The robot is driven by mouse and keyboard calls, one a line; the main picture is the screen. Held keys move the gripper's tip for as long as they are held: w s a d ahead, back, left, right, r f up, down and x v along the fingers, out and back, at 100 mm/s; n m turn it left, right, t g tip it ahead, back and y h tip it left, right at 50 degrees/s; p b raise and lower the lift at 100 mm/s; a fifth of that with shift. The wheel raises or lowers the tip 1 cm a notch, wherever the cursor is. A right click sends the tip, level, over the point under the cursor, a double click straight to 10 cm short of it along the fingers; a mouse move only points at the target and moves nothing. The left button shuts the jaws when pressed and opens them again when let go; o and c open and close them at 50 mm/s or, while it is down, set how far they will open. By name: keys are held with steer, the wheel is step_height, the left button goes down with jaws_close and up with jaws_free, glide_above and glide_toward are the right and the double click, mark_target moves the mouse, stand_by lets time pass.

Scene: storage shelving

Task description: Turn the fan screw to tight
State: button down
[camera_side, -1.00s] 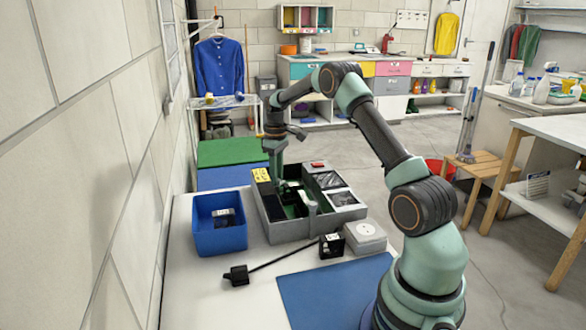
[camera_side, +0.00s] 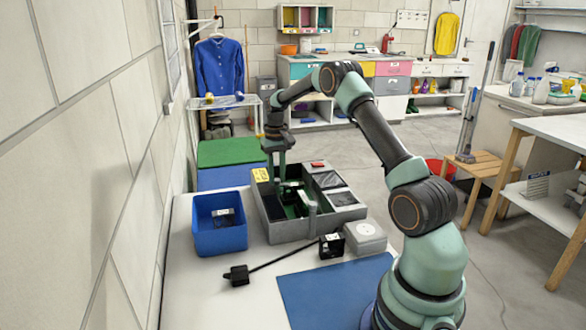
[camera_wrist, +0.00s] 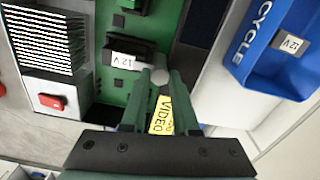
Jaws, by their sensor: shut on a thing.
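The grey case (camera_side: 290,232) stands open on the white table, with a green board (camera_wrist: 112,88) inside. My gripper (camera_wrist: 161,80) points down into the case at its far left part. In the wrist view its fingers are closed around a small round grey screw head (camera_wrist: 160,75). A black part with a white "12 V" label (camera_wrist: 122,62) sits on the board beside the fingertips. A yellow "VIDEO" label (camera_wrist: 162,116) shows between the fingers. In the side view the fingertips and screw are hidden in the case, so how far the screw is turned cannot be told.
A blue bin (camera_side: 220,240) left of the case holds a black 12 V part (camera_wrist: 291,43). A small black box (camera_side: 331,246), a pale box (camera_side: 365,238) and a black plug with a rod (camera_side: 236,275) lie in front. A blue mat (camera_side: 330,295) is clear.

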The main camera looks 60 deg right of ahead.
mark_target(277, 179)
steer(key=shift+d+r, duration=0.1)
stand_by(0.3)
steer(key=c, duration=0.7)
jaws_free()
step_height(277, 179, up, 12)
steer(key=shift+r, duration=0.1)
